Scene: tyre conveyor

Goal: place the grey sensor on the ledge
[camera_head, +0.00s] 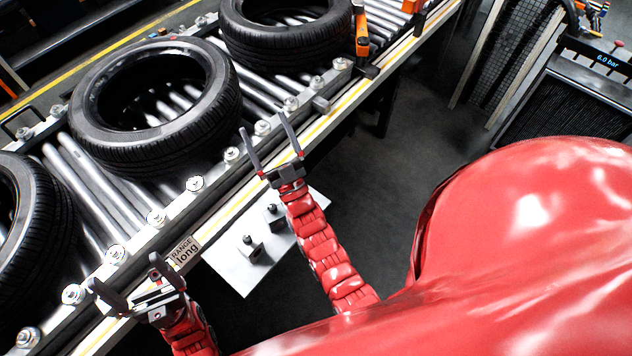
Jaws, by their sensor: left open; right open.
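A white plate-like ledge (237,277) juts out beside the conveyor's near rail. Two small grey-and-dark pieces stand on it: a front piece (251,248) and a rear piece (273,214). I cannot tell for sure which one is the grey sensor. My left gripper (131,279) is open and empty at the lower left, over the conveyor's near rail, left of the ledge. My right gripper (271,146) is open and empty by the conveyor's edge, beyond the ledge. Its forearm passes along the ledge's right side.
The roller conveyor carries a middle tyre (152,140), a far tyre (285,50) and a partly cut-off near tyre (52,215). A "RANGE long" label (185,252) is on the rail. An orange device (361,35) stands on the rail. Dark floor lies right of my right arm.

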